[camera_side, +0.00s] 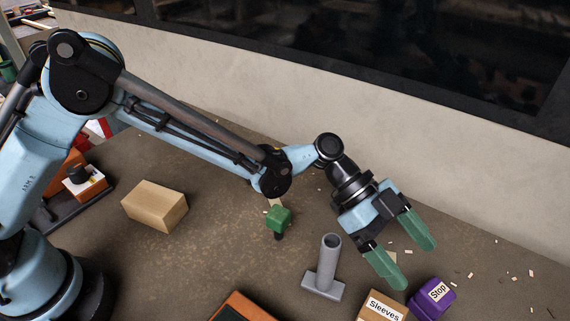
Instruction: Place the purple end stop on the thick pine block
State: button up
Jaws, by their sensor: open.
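The purple end stop (432,297) sits on the floor at the lower right, with a white label reading "Stop". My gripper (420,264) is open, its two green fingers apart and empty. It hangs up and to the left of the purple end stop in the picture, and I see no contact between them. A pale tan block (155,206), which looks like the pine block, lies on the floor at the left, below my arm. Nothing rests on its top.
A grey tube on a flat foot (326,270) stands left of my gripper. A cardboard box labelled "Sleeves" (381,307) is beside the purple end stop. A green-topped piece (278,219) stands mid-floor. An orange-edged item (240,307) is at the bottom edge. A pale wall runs behind.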

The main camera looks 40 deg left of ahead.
aim_at(440, 292)
jog(key=x, duration=0.9)
jog(key=shift+d+f, duration=0.1)
jog(key=shift+d, duration=0.15)
jog(key=shift+c, duration=0.3)
jog(key=c, duration=1.3)
jog(key=shift+o, duration=0.2)
jog(key=shift+r, duration=0.2)
